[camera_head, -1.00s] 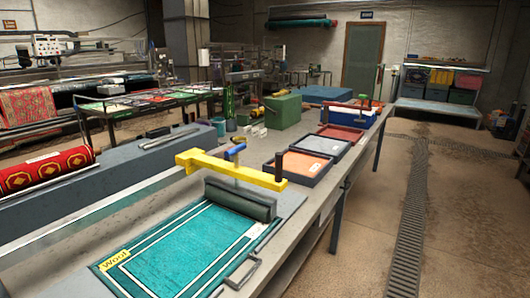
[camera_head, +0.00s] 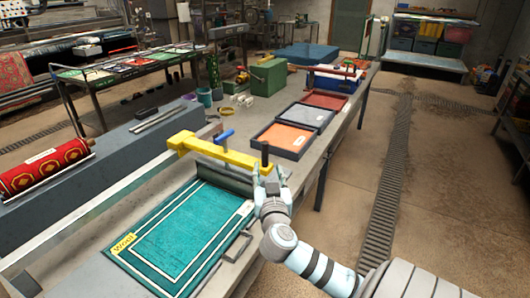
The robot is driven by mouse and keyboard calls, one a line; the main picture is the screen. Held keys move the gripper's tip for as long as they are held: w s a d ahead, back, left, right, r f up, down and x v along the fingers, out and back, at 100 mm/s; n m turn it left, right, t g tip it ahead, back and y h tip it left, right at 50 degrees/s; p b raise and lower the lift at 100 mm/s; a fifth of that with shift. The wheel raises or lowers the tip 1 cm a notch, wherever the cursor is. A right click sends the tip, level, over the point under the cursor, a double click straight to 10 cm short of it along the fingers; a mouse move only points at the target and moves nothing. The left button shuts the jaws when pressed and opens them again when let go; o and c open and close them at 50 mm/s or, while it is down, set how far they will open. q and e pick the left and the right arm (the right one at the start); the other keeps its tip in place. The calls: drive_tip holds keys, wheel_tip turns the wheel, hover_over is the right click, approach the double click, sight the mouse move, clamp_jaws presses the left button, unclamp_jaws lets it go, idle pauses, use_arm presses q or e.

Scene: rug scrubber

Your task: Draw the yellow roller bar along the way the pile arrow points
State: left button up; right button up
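The yellow roller bar (camera_head: 215,152) lies across the far end of the teal rug (camera_head: 180,232), above a dark grey roller (camera_head: 225,176). A blue handle (camera_head: 225,136) stands up near its middle and a black upright handle (camera_head: 265,153) at its right end. My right gripper (camera_head: 270,172) is at the bar's right end, just in front of the black handle. Its fingers look apart, with the handle between or behind them; contact is unclear. A yellow "Wool" tag (camera_head: 123,243) lies on the rug's left corner. I cannot make out a pile arrow. My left gripper is out of view.
A metal loop handle (camera_head: 238,247) sits at the rug's right edge. Trays with an orange mat (camera_head: 283,138), a grey mat (camera_head: 308,117) and a red mat (camera_head: 326,100) stand beyond the bar. A red rug roll (camera_head: 45,166) lies at left. The right floor is open.

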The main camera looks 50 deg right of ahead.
sight(265, 149)
drive_tip(key=x, duration=1.3)
drive_tip(key=shift+w+d+f, duration=0.1)
drive_tip(key=shift+w+d, duration=0.1)
drive_tip(key=shift+d, duration=0.1)
clamp_jaws()
